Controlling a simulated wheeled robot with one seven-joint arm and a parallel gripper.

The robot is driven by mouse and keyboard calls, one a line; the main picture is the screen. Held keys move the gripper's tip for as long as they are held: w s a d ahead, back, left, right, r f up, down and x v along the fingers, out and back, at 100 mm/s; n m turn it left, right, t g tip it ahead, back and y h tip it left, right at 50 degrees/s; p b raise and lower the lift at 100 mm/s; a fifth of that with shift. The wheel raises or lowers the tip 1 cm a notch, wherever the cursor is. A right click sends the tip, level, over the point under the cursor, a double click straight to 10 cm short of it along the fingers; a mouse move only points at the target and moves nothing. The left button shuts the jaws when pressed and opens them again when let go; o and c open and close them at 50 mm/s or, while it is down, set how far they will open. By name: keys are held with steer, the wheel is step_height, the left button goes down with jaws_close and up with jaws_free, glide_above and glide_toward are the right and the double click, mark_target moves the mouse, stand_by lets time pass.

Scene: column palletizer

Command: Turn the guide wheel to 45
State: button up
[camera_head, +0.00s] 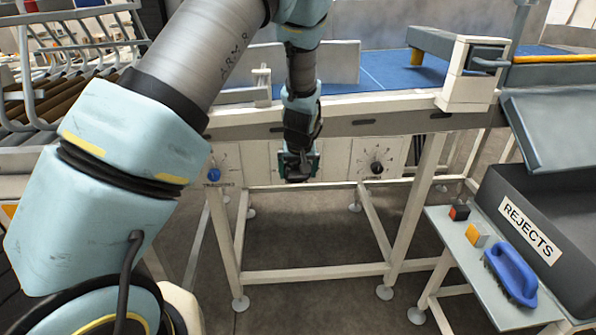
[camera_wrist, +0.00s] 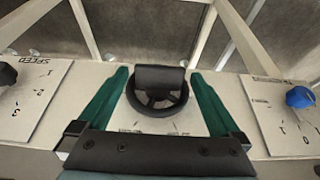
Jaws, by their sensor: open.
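The guide wheel (camera_wrist: 157,108) is a dark spoked wheel on a white panel in the middle of the wrist view. A black block (camera_wrist: 160,78) covers its upper part in the picture. My gripper (camera_wrist: 157,82) is open, with one green finger on each side of the wheel and a gap showing on both sides. In the head view my gripper (camera_head: 298,172) is in front of the middle panel on the conveyor frame and hides the wheel there. The scale marks around the wheel are mostly hidden, so its setting cannot be read.
A SPEED dial with a black knob (camera_wrist: 8,74) and a dial with a blue knob (camera_wrist: 299,97) flank the wheel.

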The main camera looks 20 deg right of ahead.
steer(key=c, duration=1.2)
steer(key=shift+o, duration=0.2)
steer(key=shift+s+d+y, duration=0.1)
steer(key=shift+d+y, duration=0.1)
steer(key=shift+y, duration=0.1)
steer(key=shift+d+m+t+y+p, duration=0.2)
steer(key=shift+m+t+y+p, duration=0.1)
steer(key=shift+t+y+p, duration=0.3)
steer(key=shift+s+d+f+y, duration=0.1)
steer(key=shift+d+y, duration=0.05)
steer(key=shift+y, duration=0.45)
steer(key=shift+d+f+y, duration=0.1)
steer(key=shift+d+y, duration=0.05)
steer(key=shift+y, duration=0.45)
steer(key=y+b, duration=0.1)
steer(key=t+y+b, duration=0.1)
steer(key=m+t+y+b, duration=0.1)
steer(key=shift+s+d+f, duration=0.1)
steer(key=shift+d+f, duration=0.25)
steer(key=shift+d+m+t+y+b, duration=0.1)
steer(key=shift+m+t+y+b, duration=0.2)
steer(key=shift+y+b, duration=0.65)
steer(key=shift+y, duration=0.25)
